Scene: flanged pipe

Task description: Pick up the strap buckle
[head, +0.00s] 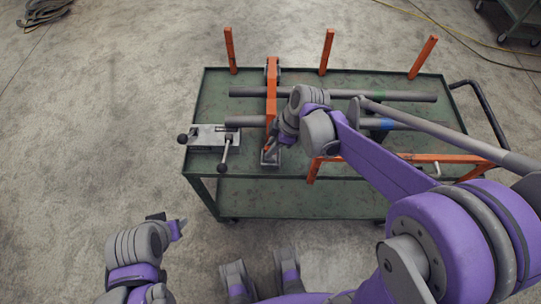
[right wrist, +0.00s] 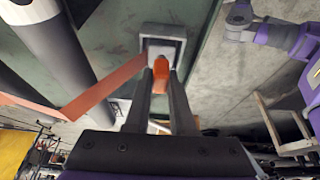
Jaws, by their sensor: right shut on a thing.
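My right gripper (head: 270,150) is at the front edge of the green cart, with its fingers pointing down by a small grey block (head: 270,162). In the right wrist view, its two fingers (right wrist: 160,75) are shut on a small orange piece, the strap buckle (right wrist: 161,72). The buckle sits at the grey block (right wrist: 177,31), close against or just above it; I cannot tell which. The orange strap (head: 271,92) runs across the pipes. My left gripper (head: 178,226) is off the cart at lower left, and its jaw opening is unclear.
The green cart (head: 335,197) carries grey pipes (head: 400,97) and orange posts (head: 326,52). A clamp with black-knobbed levers (head: 210,138) stands at its left front corner. A black handle (head: 488,115) is at the right.

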